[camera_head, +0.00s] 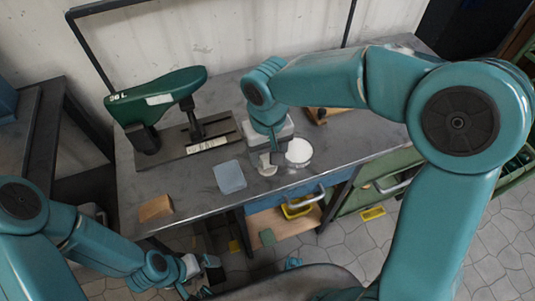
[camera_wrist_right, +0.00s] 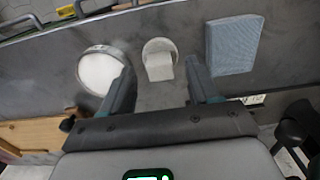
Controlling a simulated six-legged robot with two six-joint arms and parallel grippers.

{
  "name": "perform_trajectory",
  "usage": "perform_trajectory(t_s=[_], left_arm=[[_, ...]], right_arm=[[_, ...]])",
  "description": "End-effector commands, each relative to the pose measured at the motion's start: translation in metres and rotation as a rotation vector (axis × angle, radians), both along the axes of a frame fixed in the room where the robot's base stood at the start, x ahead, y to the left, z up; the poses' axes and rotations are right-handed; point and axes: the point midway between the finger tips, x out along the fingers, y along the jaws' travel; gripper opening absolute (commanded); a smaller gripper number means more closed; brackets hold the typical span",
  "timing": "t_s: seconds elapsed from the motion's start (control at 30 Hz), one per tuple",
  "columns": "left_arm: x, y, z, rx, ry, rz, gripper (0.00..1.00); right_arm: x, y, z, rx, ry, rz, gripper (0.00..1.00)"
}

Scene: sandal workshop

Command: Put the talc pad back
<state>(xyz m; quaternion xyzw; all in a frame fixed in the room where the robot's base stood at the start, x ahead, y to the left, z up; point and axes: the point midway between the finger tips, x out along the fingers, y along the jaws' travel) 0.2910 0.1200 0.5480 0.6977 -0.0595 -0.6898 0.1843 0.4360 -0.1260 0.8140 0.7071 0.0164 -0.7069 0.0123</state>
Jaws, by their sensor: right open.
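The talc pad, a small pale round piece with a block-like grip (camera_wrist_right: 158,60), lies on the grey bench top in the right wrist view. In the head view the pad (camera_head: 267,169) is partly hidden by my right gripper (camera_head: 275,158). A round dish of white powder (camera_head: 299,152) stands just right of the pad; it also shows in the wrist view (camera_wrist_right: 98,72), left of the pad. My right gripper (camera_wrist_right: 163,88) is open, with its fingers on either side of the pad's grip in the picture; contact cannot be told. My left gripper (camera_head: 203,276) is low, off the bench front.
A blue-grey cloth-like square (camera_head: 229,177) lies left of the pad. A tan block (camera_head: 155,208) sits near the bench's front left edge. A green press-like tool (camera_head: 157,97) stands at the back left. A blue drawer (camera_head: 285,197) is below the bench edge.

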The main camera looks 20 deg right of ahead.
Motion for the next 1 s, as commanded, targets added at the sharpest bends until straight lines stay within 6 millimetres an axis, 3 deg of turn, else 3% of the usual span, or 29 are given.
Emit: perform_trajectory(t_s=[0.2,0.4,0.6,1.0], left_arm=[[0.0,0.0,0.013,0.0,0.0,0.0,1.0],[0.0,0.0,0.019,0.0,0.0,0.0,1.0],[0.0,0.0,0.021,0.0,0.0,0.0,1.0],[0.0,0.0,0.02,0.0,0.0,0.0,1.0]], right_arm=[[0.001,0.0,0.056,0.002,-0.006,-0.001,0.61],[0.0,0.0,0.09,0.001,-0.003,0.0,0.61],[0.0,-0.001,0.1,0.0,0.0,0.0,0.61],[0.0,-0.001,0.1,0.0,0.0,0.0,0.61]])
